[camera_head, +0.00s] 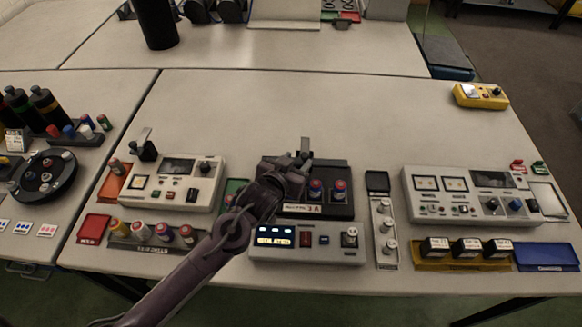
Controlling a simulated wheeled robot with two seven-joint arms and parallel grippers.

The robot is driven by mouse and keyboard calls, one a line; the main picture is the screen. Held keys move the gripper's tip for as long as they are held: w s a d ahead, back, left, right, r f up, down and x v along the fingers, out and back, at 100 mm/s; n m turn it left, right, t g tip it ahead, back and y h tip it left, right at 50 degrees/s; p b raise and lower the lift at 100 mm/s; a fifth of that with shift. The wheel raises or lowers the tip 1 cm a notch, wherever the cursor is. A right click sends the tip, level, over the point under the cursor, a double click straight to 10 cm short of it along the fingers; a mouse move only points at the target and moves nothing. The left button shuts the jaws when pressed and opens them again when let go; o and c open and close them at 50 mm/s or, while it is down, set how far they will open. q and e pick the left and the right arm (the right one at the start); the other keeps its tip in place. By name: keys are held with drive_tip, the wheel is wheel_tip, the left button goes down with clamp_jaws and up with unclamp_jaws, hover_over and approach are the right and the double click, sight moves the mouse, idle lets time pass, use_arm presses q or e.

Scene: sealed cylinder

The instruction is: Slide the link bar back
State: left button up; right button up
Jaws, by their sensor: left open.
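My left arm comes in from the bottom, and its left gripper (300,158) is open over the left part of a black station (338,205) in the middle of the table. Two blue-and-red capped vials (339,188) stand in this station, just right of the gripper. A white label (300,208) is on its front. I cannot make out the link bar; the gripper and wrist hide the left part of the station. Whether the gripper touches anything there cannot be told. My right gripper is not in view.
A white device with a lit display (276,235) stands in front of the station. White instruments stand to the left (175,183) and right (470,193). A narrow rack (386,258) with white-capped vials is close on the right.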

use_arm(q)
drive_tip(key=v, duration=0.3)
drive_tip(key=shift+s+a+r, duration=0.2)
drive_tip(key=shift+s, duration=0.1)
idle(0.3)
